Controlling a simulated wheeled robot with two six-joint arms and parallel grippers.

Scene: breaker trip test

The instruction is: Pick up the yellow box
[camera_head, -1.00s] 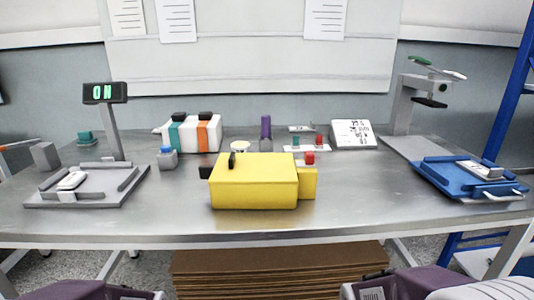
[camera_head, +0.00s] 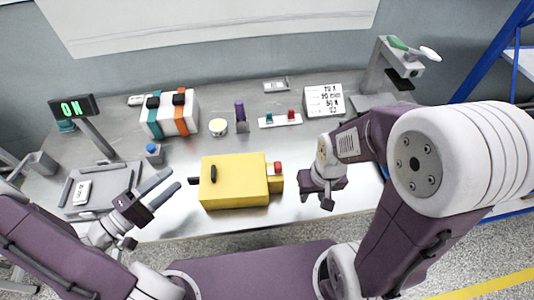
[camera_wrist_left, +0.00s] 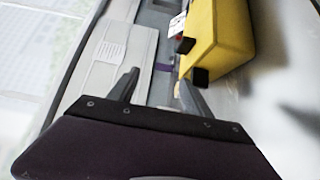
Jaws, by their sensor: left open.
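The yellow box (camera_head: 233,182) sits on the steel table near its front edge, with a black handle on top, a dark knob on its left side and a red button on its right end. My left gripper (camera_head: 174,179) is open and empty to the left of the box, its fingers pointing toward it without touching. In the left wrist view the yellow box (camera_wrist_left: 225,35) is at upper right, beside the open fingers (camera_wrist_left: 158,76). My right gripper (camera_head: 318,197) is just right of the box, apart from it; its jaw gap is unclear.
A grey tray (camera_head: 122,180) with a white device lies left of my left gripper. A small blue-topped block (camera_head: 154,153) stands behind it. A striped white case (camera_head: 170,114), purple cylinder (camera_head: 241,116) and switch strip (camera_head: 280,120) are behind the box. Bare table lies around the box.

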